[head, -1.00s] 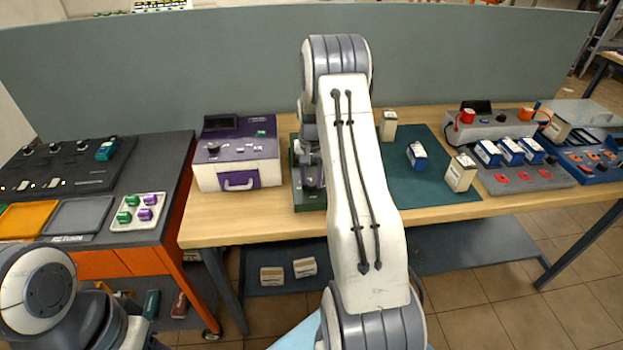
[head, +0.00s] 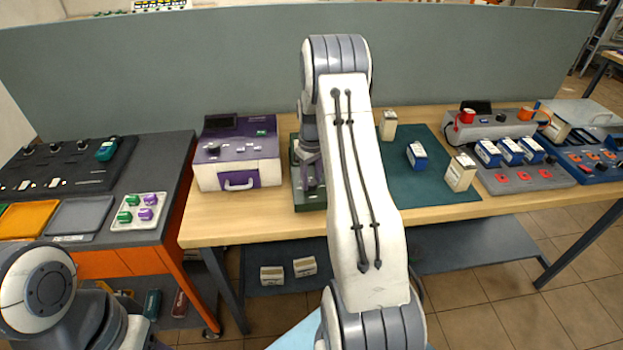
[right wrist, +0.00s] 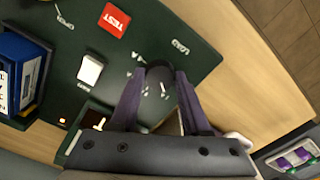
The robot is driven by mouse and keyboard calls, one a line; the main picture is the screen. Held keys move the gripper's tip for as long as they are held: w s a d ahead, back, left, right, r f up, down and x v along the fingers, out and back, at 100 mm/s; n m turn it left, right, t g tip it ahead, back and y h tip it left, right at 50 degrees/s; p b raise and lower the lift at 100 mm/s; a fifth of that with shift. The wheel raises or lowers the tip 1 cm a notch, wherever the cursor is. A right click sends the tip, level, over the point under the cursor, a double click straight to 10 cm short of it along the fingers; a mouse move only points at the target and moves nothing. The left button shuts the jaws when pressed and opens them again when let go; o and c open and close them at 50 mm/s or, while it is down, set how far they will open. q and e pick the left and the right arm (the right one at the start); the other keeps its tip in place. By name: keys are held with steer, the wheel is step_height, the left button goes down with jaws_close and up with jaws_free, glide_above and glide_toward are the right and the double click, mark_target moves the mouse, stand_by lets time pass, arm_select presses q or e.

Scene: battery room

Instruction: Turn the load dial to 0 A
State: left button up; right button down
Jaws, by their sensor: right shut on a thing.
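The load dial (right wrist: 158,73) is a dark round knob on a dark green tester panel (right wrist: 205,58), with LOAD lettering and white scale marks around it. My right gripper (right wrist: 160,84) is shut on the dial, one purple finger on each side. The dial's pointer and exact setting cannot be read. In the head view the green tester (head: 310,200) stands on the wooden table, mostly hidden behind my right arm, and the dial cannot be made out there. My left arm shows at the lower left, its gripper out of view.
A green mat (head: 430,185) with several battery packs lies to the right.

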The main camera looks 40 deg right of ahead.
mark_target(312, 182)
steer(key=n, duration=0.3)
steer(key=shift+r+n, duration=0.1)
steer(key=shift+n, duration=2)
steer(key=shift+c, duration=1.8)
jaws_free()
step_height(312, 182, up, 10)
steer(key=b, duration=0.1)
steer(key=shift+r+b, duration=0.2)
steer(key=shift+b, duration=0.2)
